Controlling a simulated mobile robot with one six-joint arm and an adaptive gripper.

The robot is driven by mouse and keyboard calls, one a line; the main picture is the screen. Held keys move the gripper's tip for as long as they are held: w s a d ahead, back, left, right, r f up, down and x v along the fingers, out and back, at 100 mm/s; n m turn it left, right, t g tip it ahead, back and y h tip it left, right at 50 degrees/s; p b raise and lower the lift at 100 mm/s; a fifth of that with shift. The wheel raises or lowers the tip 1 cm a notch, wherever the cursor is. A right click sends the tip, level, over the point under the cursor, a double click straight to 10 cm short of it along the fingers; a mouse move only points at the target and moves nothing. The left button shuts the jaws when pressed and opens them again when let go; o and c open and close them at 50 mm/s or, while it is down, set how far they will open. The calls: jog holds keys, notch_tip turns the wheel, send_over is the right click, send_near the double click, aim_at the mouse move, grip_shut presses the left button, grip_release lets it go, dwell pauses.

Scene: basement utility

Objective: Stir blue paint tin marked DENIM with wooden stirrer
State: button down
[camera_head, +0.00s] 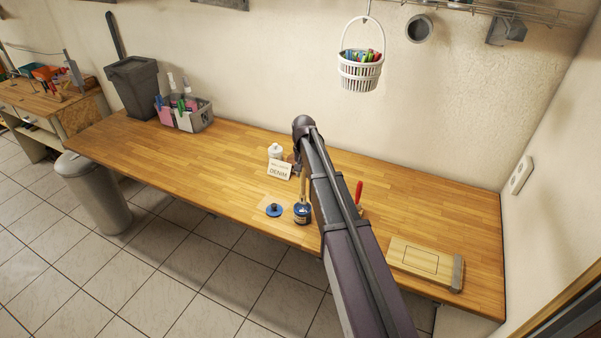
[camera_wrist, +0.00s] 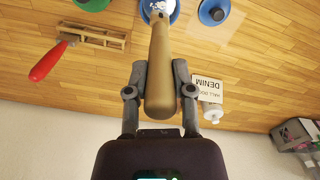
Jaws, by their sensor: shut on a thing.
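The blue paint tin (camera_head: 303,214) stands open near the front edge of the bench, and its blue rim shows at the top of the wrist view (camera_wrist: 175,14). My gripper (camera_wrist: 160,92) is shut on the wooden stirrer (camera_wrist: 161,65), around its thick handle. The stirrer (camera_head: 303,184) points down to the tin, and its far end is at the tin's mouth; how deep it reaches I cannot tell. A card reading DENIM (camera_head: 279,171) stands behind the tin. A blue lid with a dark knob (camera_head: 274,210) lies left of the tin. My arm hides part of the bench.
A white jar (camera_head: 275,151) stands behind the card. A red-handled tool (camera_wrist: 48,62) lies by a wooden rack (camera_wrist: 100,37); a green round thing (camera_wrist: 92,4) is beyond. A wooden board (camera_head: 420,260) lies right. A caddy (camera_head: 188,117) stands left; a white basket (camera_head: 360,74) hangs above.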

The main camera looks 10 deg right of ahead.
aim_at(302, 184)
jog(key=shift+w+a+f+b, duration=0.1)
jog(key=shift+w+f+b, duration=0.05)
jog(key=shift+f+b, duration=1.7)
jog(key=shift+f, duration=0.3)
jog(key=shift+f+b, duration=0.85)
jog(key=shift+f, duration=0.05)
jog(key=shift+s, duration=0.2)
